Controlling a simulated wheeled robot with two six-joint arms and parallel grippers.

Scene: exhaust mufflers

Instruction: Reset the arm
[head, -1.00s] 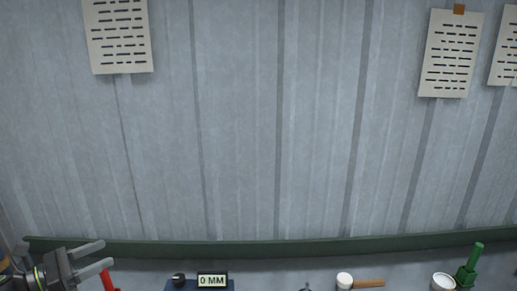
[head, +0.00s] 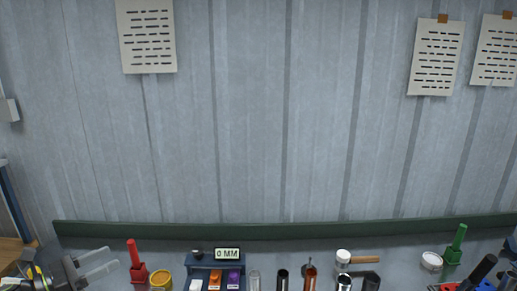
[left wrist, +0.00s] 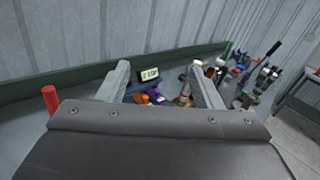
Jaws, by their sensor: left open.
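My left gripper (head: 108,266) is at the lower left of the head view, above the left end of the bench. Its two fingers are apart with nothing between them. A red-handled tool (head: 136,264) stands just right of the fingertips in the head view. My right gripper cannot be made out; dark parts at the lower right edge are unclear.
The display stand (head: 228,254), a yellow can (head: 160,279), several metal tubes (head: 310,277), a mallet (head: 364,260), a white-topped tin (head: 432,261) and a green-handled tool (head: 455,246) crowd the bench. A green ledge (head: 290,231) runs along the corrugated wall. Paper sheets hang above.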

